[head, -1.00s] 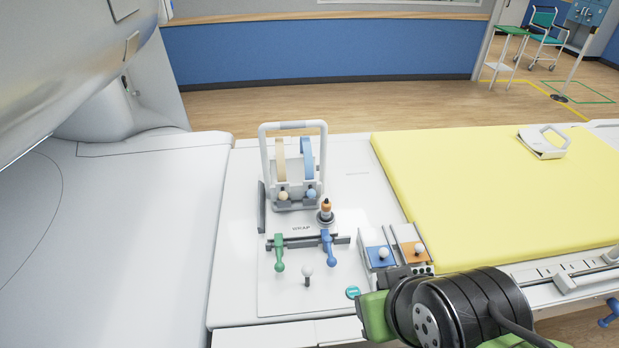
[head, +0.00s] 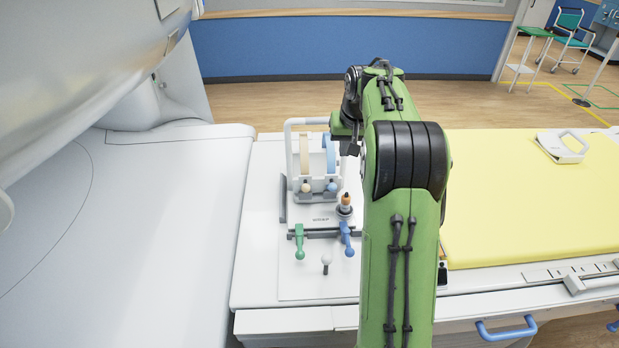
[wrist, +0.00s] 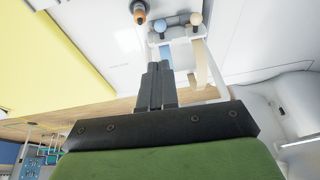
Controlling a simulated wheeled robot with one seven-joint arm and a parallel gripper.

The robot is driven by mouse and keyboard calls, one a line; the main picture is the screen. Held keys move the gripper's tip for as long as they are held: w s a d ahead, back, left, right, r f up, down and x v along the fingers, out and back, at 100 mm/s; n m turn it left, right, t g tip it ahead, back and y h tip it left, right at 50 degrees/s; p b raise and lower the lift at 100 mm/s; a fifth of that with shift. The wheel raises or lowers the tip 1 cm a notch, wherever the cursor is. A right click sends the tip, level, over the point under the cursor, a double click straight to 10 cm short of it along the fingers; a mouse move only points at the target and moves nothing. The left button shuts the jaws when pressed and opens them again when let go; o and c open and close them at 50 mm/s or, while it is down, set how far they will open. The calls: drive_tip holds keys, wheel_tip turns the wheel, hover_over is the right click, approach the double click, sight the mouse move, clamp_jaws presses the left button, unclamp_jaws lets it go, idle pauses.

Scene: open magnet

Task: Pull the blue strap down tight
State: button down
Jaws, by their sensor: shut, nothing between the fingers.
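The blue strap (head: 330,153) hangs in the white upright frame (head: 289,152), to the right of a beige strap (head: 305,155). A light blue ball (head: 332,187) sits at its lower end; this ball also shows in the wrist view (wrist: 159,24). My gripper (head: 350,150) is at the right side of the frame, close to the blue strap; contact cannot be told. In the wrist view the dark fingers (wrist: 158,68) are together and empty, pointing toward the blue ball. They hide part of the blue strap there.
A post with an orange top (head: 345,203) stands in front of the frame. A green lever (head: 299,241), a blue lever (head: 346,240) and a white knob (head: 326,262) are nearer. A yellow mattress (head: 530,200) lies right. My arm hides the blocks beside it.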

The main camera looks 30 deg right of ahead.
drive_tip(key=shift+w+d+f, duration=0.5)
drive_tip(key=shift+f, duration=0.15)
approach(334, 184)
drive_tip(key=x, duration=0.6)
drive_tip(key=shift+w+f, duration=0.15)
drive_tip(key=shift+f, duration=0.15)
